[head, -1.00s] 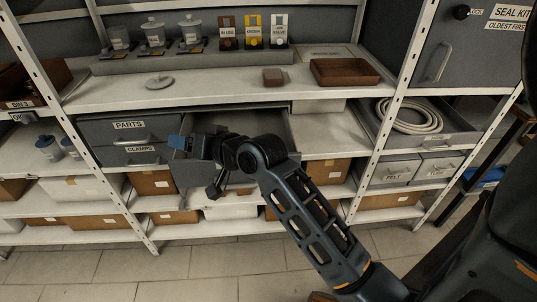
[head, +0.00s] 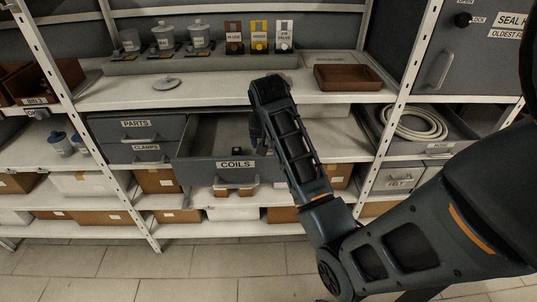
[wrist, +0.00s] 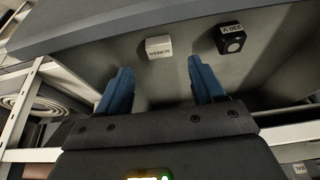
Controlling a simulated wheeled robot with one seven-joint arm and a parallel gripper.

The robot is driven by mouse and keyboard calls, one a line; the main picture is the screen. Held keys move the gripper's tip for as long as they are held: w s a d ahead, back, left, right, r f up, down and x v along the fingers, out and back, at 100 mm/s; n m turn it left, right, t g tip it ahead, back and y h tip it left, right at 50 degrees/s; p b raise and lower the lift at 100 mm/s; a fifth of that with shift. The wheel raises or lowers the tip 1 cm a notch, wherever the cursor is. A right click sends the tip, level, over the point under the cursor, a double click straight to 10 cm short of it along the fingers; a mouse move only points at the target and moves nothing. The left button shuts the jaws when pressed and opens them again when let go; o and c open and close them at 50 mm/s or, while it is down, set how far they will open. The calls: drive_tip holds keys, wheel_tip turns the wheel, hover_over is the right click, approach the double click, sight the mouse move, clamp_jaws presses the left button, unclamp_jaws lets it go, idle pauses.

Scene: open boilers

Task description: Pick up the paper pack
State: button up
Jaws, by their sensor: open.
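The drawer labelled COILS (head: 215,168) is pulled open under the main shelf. Inside it, the wrist view shows a small white pack (wrist: 159,43) with dark print, probably the paper pack, and a black box (wrist: 231,42) with a white label to its right. My gripper (wrist: 162,75) is open and empty, its two blue fingers reaching into the drawer space. The white pack lies beyond the fingertips, between them in the picture and apart from both. In the head view my arm hides most of the gripper and the white pack cannot be made out.
Drawers labelled PARTS (head: 137,125) and CLAMPS (head: 146,148) are shut at the left. On the shelf above stand a brown tray (head: 347,78) and a round lid (head: 160,83). A coiled hose (head: 418,122) lies in a tray at right. The COILS drawer's walls surround the packs.

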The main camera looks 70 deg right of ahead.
drive_tip(key=shift+p+x, duration=0.5)
drive_tip(key=shift+x, duration=2.2)
drive_tip(key=shift+a, duration=0.1)
drive_tip(key=c, duration=1.1)
